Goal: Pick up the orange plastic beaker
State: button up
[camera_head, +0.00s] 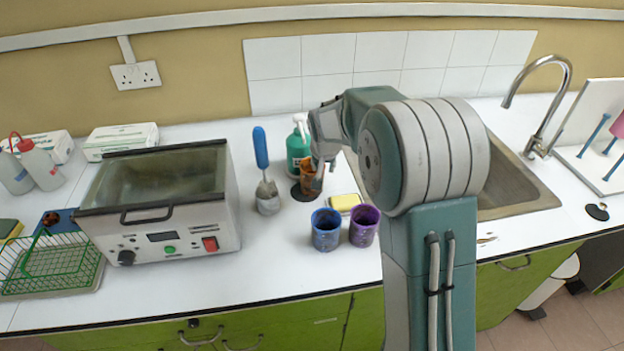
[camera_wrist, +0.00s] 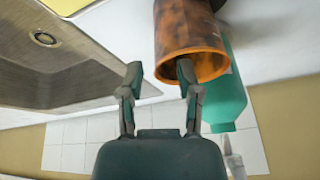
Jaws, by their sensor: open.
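The orange plastic beaker (camera_head: 307,172), stained dark, stands on the counter in front of a green bottle in the head view. In the wrist view the beaker (camera_wrist: 190,35) is at the top, its open mouth facing my gripper. My gripper (camera_wrist: 159,72) is open and empty. One finger overlaps the beaker's mouth and the other is apart, left of the beaker. I cannot tell whether the overlapping finger is inside the rim. In the head view my gripper (camera_head: 319,178) is at the beaker's right side and hides part of it.
A blue beaker (camera_head: 326,229) and a purple beaker (camera_head: 364,225) stand in front. A yellow sponge (camera_head: 345,202) lies to the right, a blue-handled brush (camera_head: 263,165) to the left. The green bottle (camera_head: 297,146) is close behind. The sink (camera_head: 515,185) is right, a metal bath (camera_head: 165,215) left.

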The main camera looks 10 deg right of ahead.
aim_at(323, 174)
jog(key=f, duration=0.3)
jog(key=shift+w+d, duration=0.2)
jog(key=shift+w+f, duration=0.2)
jog(key=shift+f, duration=0.1)
jog(key=shift+a, duration=0.1)
grip_shut()
jog(key=shift+r, duration=0.1)
